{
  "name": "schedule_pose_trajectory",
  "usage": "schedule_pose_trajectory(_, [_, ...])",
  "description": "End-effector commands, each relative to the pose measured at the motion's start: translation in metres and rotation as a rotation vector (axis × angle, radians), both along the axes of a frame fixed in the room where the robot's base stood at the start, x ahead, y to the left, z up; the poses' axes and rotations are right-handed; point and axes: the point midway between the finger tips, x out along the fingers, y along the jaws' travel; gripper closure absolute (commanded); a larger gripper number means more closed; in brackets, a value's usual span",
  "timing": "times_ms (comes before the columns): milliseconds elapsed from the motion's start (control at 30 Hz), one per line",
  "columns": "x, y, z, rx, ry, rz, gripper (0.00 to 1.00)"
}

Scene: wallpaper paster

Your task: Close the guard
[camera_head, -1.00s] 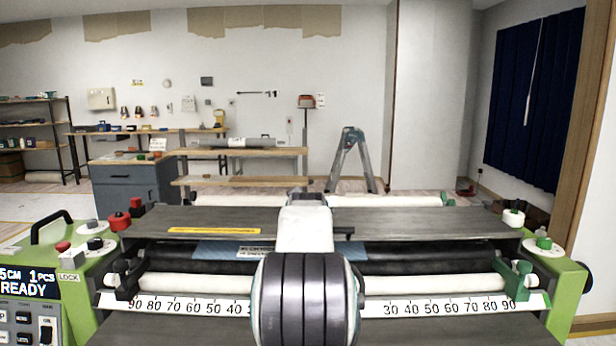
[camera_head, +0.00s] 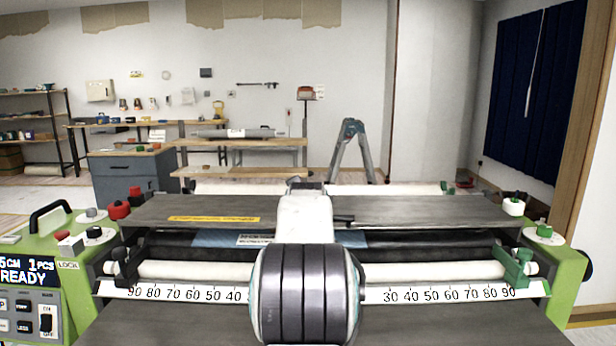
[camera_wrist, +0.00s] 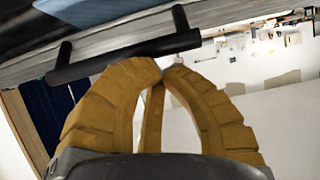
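The guard (camera_head: 420,212) appears to be the long dark grey panel across the paster, with a yellow label (camera_head: 213,219) at its left. Its underside or face shows as a grey panel (camera_wrist: 200,28) in the wrist view. A black bar handle (camera_wrist: 120,58) stands off that panel on short posts. My gripper (camera_wrist: 162,72) has yellow fingers with their tips together, beside the handle. They overlap its edge in the picture; whether they touch it I cannot tell. In the head view my arm hides the gripper and most of the handle (camera_head: 343,218).
Below the guard lie dark rollers, a white roller (camera_head: 190,270) and a number scale (camera_head: 440,293). Green side housings carry knobs, and a control panel (camera_head: 30,290) reads READY. Benches and a stepladder (camera_head: 350,150) stand behind the paster.

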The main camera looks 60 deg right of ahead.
Motion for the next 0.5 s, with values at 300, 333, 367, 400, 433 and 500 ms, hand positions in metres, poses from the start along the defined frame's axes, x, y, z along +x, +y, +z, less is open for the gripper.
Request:
schedule_pose_trajectory(300, [0.003, 0.003, 0.047, -0.006, -0.005, 0.006, 1.0])
schedule_pose_trajectory(333, [-0.002, 0.009, 0.045, -0.008, -0.006, 0.006, 1.0])
schedule_pose_trajectory(367, [-0.005, 0.014, 0.046, -0.008, -0.006, 0.006, 1.0])
schedule_pose_trajectory(400, [-0.009, 0.02, 0.05, -0.009, -0.007, 0.006, 1.0])
schedule_pose_trajectory(433, [-0.011, 0.024, 0.052, -0.008, -0.006, 0.006, 1.0])
schedule_pose_trajectory(500, [-0.018, 0.033, 0.058, -0.01, -0.007, 0.006, 1.0])
